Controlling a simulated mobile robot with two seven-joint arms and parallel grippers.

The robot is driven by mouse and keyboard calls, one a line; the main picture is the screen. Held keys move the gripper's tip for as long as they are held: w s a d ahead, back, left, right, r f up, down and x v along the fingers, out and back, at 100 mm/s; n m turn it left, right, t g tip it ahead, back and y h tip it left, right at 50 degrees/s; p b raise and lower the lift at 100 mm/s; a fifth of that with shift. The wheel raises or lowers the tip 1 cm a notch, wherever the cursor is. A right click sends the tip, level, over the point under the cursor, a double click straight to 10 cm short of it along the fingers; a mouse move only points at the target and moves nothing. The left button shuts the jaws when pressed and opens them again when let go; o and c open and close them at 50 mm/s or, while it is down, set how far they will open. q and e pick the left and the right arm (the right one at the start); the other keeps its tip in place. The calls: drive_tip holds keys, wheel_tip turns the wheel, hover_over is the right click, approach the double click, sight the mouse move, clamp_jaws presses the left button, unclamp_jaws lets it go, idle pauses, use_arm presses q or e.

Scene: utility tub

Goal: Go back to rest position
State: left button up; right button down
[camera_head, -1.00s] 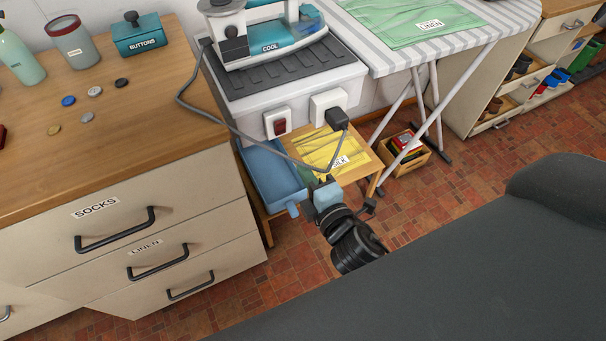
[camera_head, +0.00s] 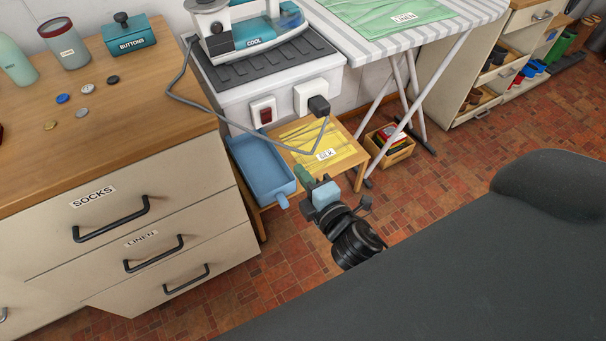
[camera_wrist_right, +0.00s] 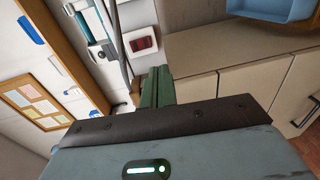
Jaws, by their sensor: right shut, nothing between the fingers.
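My right gripper (camera_head: 302,173) is in the middle of the head view, with its green fingers together and nothing between them. It is in front of the small wooden table with the yellow cloth and just right of the blue tub. In the right wrist view its closed fingers (camera_wrist_right: 155,87) point toward the white box with the red switch. My left gripper is not in view.
The blue tub (camera_head: 262,182) and yellow cloth (camera_head: 335,152) are on the low table. A white box (camera_head: 232,103) carries the iron (camera_head: 250,40), whose cord hangs nearby. Drawers (camera_head: 130,225) stand left; an ironing board (camera_head: 440,32) stands right. Tiled floor (camera_head: 450,150) is open at right.

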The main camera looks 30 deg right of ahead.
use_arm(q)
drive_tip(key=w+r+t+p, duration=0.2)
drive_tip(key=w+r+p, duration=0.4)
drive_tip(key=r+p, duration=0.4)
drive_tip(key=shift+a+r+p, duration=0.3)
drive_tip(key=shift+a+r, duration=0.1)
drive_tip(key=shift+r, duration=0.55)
use_arm(e)
drive_tip(key=s+f+m+g, duration=0.2)
drive_tip(key=s+m, duration=0.3)
drive_tip(key=s, duration=0.5)
drive_tip(key=s+d+f+m+g, duration=0.1)
drive_tip(key=s+f+m+g, duration=0.2)
drive_tip(key=s+m, duration=0.3)
drive_tip(key=s+f+m+g+y, duration=0.1)
drive_tip(key=s+m, duration=0.4)
drive_tip(key=s, duration=0.9)
drive_tip(key=shift+s+d+f+m+g, duration=0.2)
drive_tip(key=shift+d+f+m+g, duration=0.2)
drive_tip(key=shift+f+g, duration=0.55)
